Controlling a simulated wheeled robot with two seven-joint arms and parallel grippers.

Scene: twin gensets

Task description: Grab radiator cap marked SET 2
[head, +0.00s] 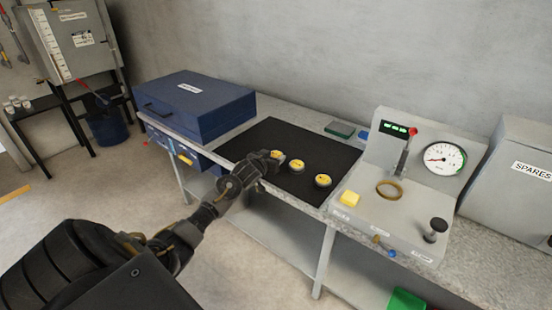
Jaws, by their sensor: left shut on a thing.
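Three round caps with yellow tops are in a row on a black mat (265,138) on the bench. They are the left cap (278,155), the middle cap (297,165) and the right cap (323,181). Their markings are too small to read, so I cannot tell which is SET 2. My left gripper (272,159) reaches in from the lower left and is shut on the left cap, at the mat's front edge. The gripper hides part of that cap. I cannot tell whether the cap touches the mat. My right gripper is not in view.
A blue case (195,105) stands left of the mat. A grey SPARES box (510,175) stands far right. The mat's back part is clear.

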